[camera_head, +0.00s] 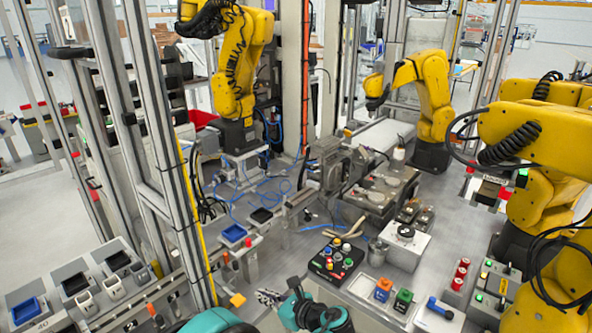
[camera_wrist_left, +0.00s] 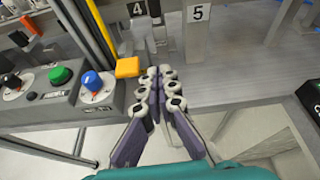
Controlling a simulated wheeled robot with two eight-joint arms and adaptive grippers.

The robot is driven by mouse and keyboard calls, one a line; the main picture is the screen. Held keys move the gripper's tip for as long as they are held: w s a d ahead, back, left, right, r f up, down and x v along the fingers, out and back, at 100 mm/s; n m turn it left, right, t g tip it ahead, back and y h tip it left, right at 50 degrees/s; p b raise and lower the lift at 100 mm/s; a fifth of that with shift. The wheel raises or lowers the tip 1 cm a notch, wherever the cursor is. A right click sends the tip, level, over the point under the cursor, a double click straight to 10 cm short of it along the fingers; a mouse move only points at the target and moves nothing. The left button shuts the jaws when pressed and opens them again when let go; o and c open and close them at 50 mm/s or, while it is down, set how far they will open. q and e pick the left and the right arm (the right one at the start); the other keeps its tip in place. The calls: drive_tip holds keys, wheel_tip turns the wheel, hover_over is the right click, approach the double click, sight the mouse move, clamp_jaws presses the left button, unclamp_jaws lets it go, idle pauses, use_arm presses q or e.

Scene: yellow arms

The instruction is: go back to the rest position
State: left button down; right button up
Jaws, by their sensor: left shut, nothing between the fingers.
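My left gripper (camera_head: 264,296) is low in the middle of the head view, over the front edge of the grey work surface, with its fingers pointing left. In the left wrist view its fingers (camera_wrist_left: 158,85) are together, with nothing between them. A yellow block (camera_head: 237,299) is just left of the fingertips; it also shows in the left wrist view (camera_wrist_left: 127,67). I cannot tell whether the fingers touch anything. My right gripper is not in view.
A black button box (camera_head: 335,260) stands just beyond my left gripper. Orange (camera_head: 383,290) and green (camera_head: 403,300) button units are to the right. A panel with green (camera_wrist_left: 60,76) and blue (camera_wrist_left: 93,81) knobs is left of the fingers. Yellow robot arms (camera_head: 435,95) stand behind.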

use_arm(q)
drive_tip(key=s+a+n, duration=0.1)
drive_tip(key=s+a+r+n+g+h, duration=0.1)
drive_tip(key=a+n, duration=0.1)
drive_tip(key=s+a+r+n+h, duration=0.1)
drive_tip(key=shift+a+n, duration=0.3)
drive_tip(key=shift+a, duration=0.1)
drive_tip(key=s+a+r+n+h, duration=0.1)
drive_tip(key=s+n+h, duration=0.3)
drive_tip(key=s+n, duration=0.4)
drive_tip(key=s+a+r+n+h, duration=0.1)
drive_tip(key=s+n+h, duration=0.3)
drive_tip(key=s+n, duration=0.5)
drive_tip(key=n, duration=0.3)
drive_tip(key=shift+s+a+r+h, duration=0.15)
drive_tip(key=shift+s+r+h, duration=0.15)
drive_tip(key=shift+h, duration=0.1)
drive_tip(key=shift+w, duration=0.1)
